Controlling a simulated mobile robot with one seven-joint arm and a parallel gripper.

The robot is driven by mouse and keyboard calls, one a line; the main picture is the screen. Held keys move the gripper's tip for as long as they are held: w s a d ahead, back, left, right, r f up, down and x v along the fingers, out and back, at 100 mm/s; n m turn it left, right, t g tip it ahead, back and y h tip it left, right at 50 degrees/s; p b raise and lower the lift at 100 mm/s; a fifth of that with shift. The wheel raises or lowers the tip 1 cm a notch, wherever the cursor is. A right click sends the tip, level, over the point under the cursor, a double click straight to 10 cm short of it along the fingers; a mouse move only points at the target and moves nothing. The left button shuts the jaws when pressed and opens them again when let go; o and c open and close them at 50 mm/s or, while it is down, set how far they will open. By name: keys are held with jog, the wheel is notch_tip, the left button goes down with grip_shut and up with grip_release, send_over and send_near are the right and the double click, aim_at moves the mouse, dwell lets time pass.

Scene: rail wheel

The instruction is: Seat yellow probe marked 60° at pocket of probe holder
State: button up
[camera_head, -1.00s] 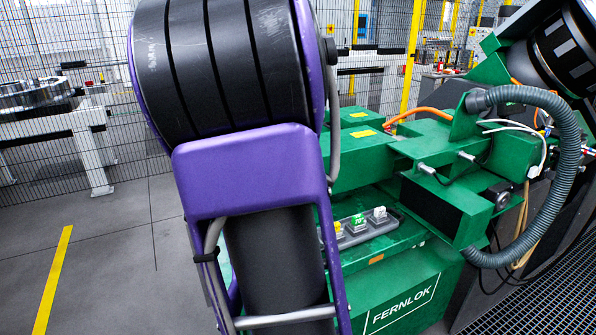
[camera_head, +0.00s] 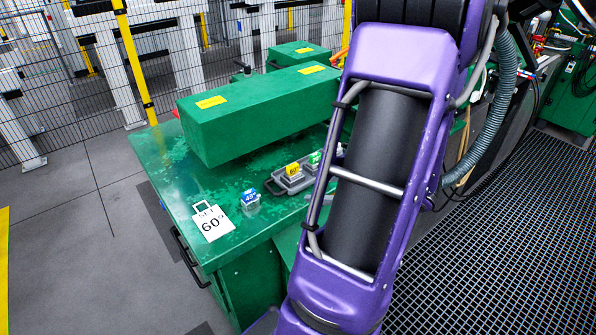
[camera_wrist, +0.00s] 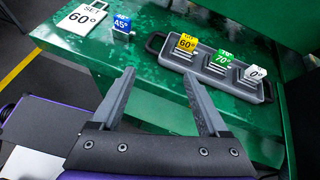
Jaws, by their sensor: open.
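The yellow probe marked 60° (camera_wrist: 187,43) stands in the left compartment of a grey tray (camera_wrist: 157,41) on the green table. It also shows in the head view (camera_head: 293,170), left of my purple arm. My gripper (camera_wrist: 159,74) is open and empty in the wrist view, its fingertips apart from the tray and below the yellow probe in the picture. The head view does not show my gripper; my arm covers part of the tray there. I cannot make out a probe holder separate from the tray.
A green 70° probe (camera_wrist: 222,60) and a white 0° probe (camera_wrist: 254,73) fill the other compartments. A blue 45° probe (camera_wrist: 122,25) stands beside a "SET 60°" card (camera_wrist: 80,18). A long green block (camera_head: 262,110) overhangs the table (camera_head: 160,170) behind the tray.

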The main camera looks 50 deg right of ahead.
aim_at(294, 167)
jog(key=w+d+f+m+h, duration=0.1)
jog(key=w, duration=0.3)
jog(key=w+d+f+m+t, duration=0.1)
jog(key=w, duration=0.4)
jog(key=w+d+f+m+h+b, duration=0.1)
jog(key=w+d+f+m, duration=0.1)
jog(key=w, duration=0.3)
jog(key=shift+w+f+t+h, duration=0.1)
jog(key=shift+w+t+h, duration=0.05)
jog(key=shift+t+h, duration=0.2)
grip_shut()
